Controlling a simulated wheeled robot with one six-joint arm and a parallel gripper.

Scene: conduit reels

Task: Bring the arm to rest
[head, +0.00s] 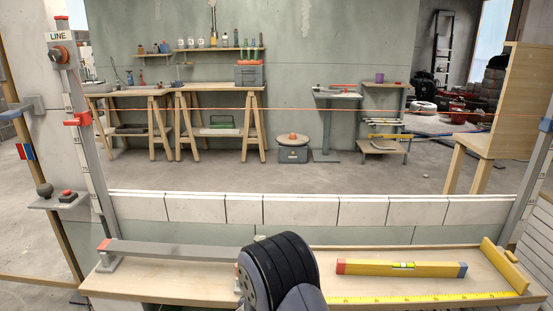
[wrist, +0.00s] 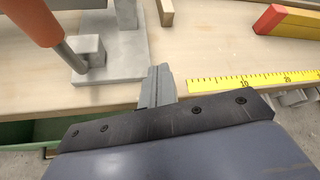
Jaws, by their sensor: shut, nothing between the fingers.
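My gripper (wrist: 160,72) shows in the wrist view with its grey fingers closed together and nothing between them. It is over the front part of the wooden bench top (wrist: 130,85), just left of the yellow measuring tape (wrist: 250,80). In the head view my dark arm link stands at the bottom centre in front of the bench (head: 190,284) and the fingers are hidden.
A yellow level (head: 400,268) with red and blue ends lies on the bench's right half. A grey bar (head: 180,250) lies at the left. A low white block wall (head: 300,210) runs behind the bench, below an orange string (head: 330,109). An orange handle (wrist: 35,20) stands close left.

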